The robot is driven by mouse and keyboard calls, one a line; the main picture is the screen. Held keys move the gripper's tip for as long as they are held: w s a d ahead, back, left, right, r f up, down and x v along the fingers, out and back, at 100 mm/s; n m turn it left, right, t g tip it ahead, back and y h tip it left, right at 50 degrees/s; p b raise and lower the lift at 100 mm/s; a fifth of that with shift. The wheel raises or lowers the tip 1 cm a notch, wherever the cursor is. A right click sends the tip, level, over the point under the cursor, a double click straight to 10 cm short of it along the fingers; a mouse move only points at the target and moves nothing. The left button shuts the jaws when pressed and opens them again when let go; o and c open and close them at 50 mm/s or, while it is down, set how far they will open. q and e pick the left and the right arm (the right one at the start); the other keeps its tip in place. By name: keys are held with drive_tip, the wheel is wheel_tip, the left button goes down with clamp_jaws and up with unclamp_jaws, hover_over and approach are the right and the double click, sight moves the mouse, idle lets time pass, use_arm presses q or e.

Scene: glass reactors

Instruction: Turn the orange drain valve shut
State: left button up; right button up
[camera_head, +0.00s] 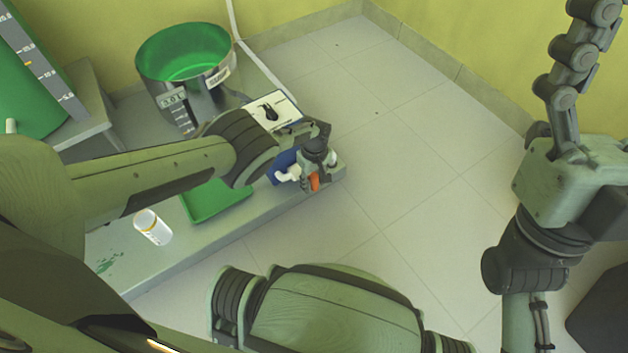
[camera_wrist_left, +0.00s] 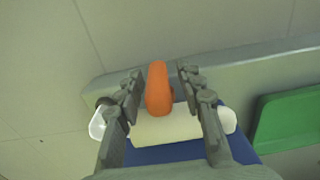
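The orange drain valve (camera_wrist_left: 158,88) is an elongated handle on a white pipe body (camera_wrist_left: 165,125), above a blue part (camera_wrist_left: 190,152). In the head view, the orange handle (camera_head: 315,182) shows just below my left gripper (camera_head: 316,160), near the right end of the bench. In the left wrist view, my left gripper (camera_wrist_left: 160,82) is open, with its fingers on both sides of the handle. Narrow gaps show between the fingers and the handle. My right gripper (camera_head: 578,70) is raised at the right, seen edge-on, far from the valve; its opening is hidden.
A metal pot with green contents (camera_head: 185,85) stands behind, beside a card with a black mark (camera_head: 273,112). A green tank (camera_head: 28,95) is at far left. The tiled floor (camera_head: 400,170) is clear.

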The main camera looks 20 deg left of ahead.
sight(314, 174)
use_arm(q)
drive_tip(key=shift+w+r, duration=0.1)
drive_tip(key=shift+r, duration=0.05)
drive_tip(key=shift+w+r, duration=0.1)
drive_tip(key=shift+r, duration=3.55)
